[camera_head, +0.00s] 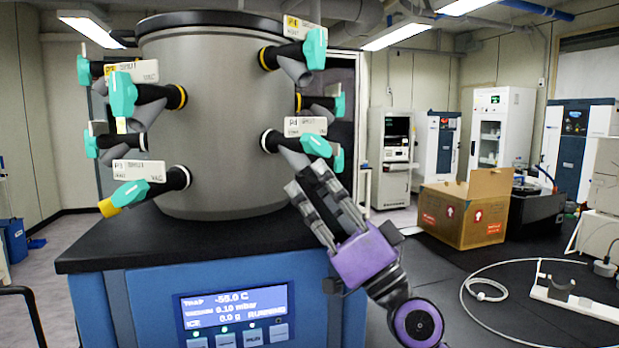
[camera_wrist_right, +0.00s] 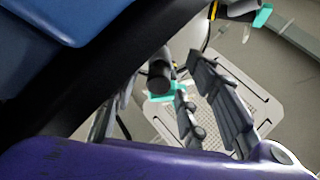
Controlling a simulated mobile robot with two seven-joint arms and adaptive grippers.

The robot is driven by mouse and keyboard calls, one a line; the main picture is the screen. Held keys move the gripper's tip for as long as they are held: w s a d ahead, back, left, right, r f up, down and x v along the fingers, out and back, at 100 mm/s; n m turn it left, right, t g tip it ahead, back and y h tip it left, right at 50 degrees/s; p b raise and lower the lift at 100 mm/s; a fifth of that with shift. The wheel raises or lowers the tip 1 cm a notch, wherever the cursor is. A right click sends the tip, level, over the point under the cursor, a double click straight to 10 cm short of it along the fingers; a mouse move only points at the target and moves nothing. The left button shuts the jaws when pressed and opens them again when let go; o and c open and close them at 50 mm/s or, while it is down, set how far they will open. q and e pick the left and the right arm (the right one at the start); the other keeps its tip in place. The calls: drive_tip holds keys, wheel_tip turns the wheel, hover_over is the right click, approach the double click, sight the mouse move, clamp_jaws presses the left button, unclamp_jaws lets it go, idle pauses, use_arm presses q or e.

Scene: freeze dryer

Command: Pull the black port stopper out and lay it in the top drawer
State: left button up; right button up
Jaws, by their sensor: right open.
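The steel drum (camera_head: 222,110) of the freeze dryer carries several ports with teal valve handles. In the right wrist view a dark cylinder end (camera_wrist_right: 160,78), probably the black port stopper, shows above a teal piece and near the fingers. I cannot tell whether they touch it. In the head view the stopper is not clearly seen. I cannot make out a top drawer. My left gripper is out of view.
The blue dryer base (camera_head: 150,300) has a lit display (camera_head: 235,305) below the black top (camera_head: 120,242). Port P3 at lower left ends in a yellow stopper (camera_head: 109,208). An open cardboard box (camera_head: 465,210) and a white cable (camera_head: 485,290) lie to the right.

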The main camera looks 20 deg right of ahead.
sight(317, 189)
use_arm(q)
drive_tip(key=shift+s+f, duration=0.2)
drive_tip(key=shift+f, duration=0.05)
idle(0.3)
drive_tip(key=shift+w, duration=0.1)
use_arm(e)
clamp_jaws()
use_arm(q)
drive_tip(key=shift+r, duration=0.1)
use_arm(e)
drive_tip(key=shift+f, duration=0.1)
drive_tip(key=shift+s+d+f+b, duration=0.1)
drive_tip(key=shift+f+b, duration=0.25)
drive_tip(key=shift+f, duration=0.15)
drive_tip(key=shift+s+d+f, duration=0.2)
drive_tip(key=shift+s+d, duration=0.1)
drive_tip(key=shift+s, duration=0.3)
drive_tip(key=shift+s+d+f+b, duration=0.25)
drive_tip(key=shift+s+f+b, duration=0.05)
drive_tip(key=shift+f+b, duration=0.2)
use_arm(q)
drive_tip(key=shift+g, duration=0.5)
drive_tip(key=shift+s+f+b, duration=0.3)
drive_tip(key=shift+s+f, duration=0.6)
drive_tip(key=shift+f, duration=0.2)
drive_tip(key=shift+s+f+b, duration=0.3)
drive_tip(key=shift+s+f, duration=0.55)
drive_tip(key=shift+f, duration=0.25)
use_arm(e)
drive_tip(key=shift+v, duration=1.3)
